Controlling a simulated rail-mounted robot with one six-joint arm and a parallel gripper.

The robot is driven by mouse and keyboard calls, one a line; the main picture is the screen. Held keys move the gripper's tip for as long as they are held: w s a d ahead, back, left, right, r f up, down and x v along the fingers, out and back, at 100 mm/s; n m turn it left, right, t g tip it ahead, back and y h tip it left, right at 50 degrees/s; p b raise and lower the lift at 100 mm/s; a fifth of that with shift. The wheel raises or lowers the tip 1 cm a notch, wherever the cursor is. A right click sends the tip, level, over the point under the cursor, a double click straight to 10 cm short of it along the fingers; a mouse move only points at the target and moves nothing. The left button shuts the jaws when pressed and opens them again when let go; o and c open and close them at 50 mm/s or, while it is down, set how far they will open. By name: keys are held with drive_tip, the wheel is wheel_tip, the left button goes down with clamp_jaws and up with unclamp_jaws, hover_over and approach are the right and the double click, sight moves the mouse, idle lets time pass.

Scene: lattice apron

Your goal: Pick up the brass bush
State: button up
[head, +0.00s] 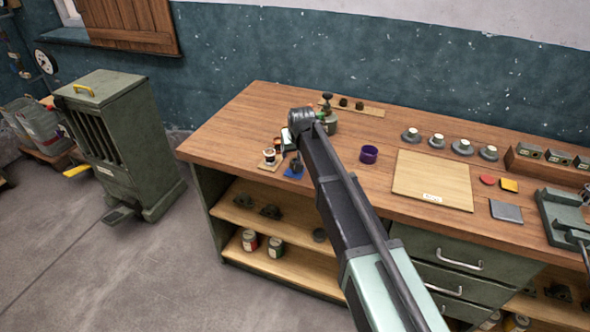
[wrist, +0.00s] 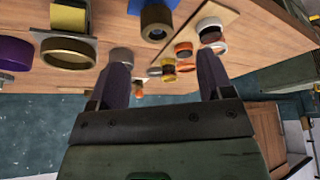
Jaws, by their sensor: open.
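A wide brass-coloured ring (wrist: 68,52), which looks like the brass bush, is at the upper left of the wrist view, outside my left-hand finger. I cannot make it out in the head view, where my arm covers part of the bench. My gripper (wrist: 163,62) is open, with its two dark fingers apart and nothing held between them. Small coloured parts, including a yellow and black one (wrist: 168,68), show beyond the gap between the fingers.
A dark hollow cylinder (wrist: 157,22) stands on a blue mat (head: 293,173). A purple ring (head: 369,154) and a wooden board (head: 432,180) are right of my arm. Small pots (head: 270,157) stand left. A yellow block (wrist: 68,17) is near the brass ring.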

drive_tip(key=b+x, duration=0.5)
drive_tip(key=x, duration=0.3)
drive_tip(key=shift+d+f+b, duration=0.1)
drive_tip(key=shift+d+b, duration=0.05)
drive_tip(key=shift+b, duration=0.25)
drive_tip(key=shift+r, duration=0.3)
drive_tip(key=c, duration=1.2)
drive_tip(key=shift+p, duration=0.3)
wheel_tip(320, 180, up, 20)
drive_tip(key=p, duration=2)
drive_tip(key=b, duration=1.7)
approach(295, 160)
drive_tip(key=shift+w+a+x, duration=0.15)
drive_tip(key=shift+x, duration=1.25)
drive_tip(key=shift+w+a+x, duration=0.1)
drive_tip(key=shift+w+x, duration=0.05)
drive_tip(key=shift+x, duration=1.25)
drive_tip(key=shift+r+p, duration=0.25)
drive_tip(key=shift+p, duration=0.05)
drive_tip(key=shift+r, duration=0.15)
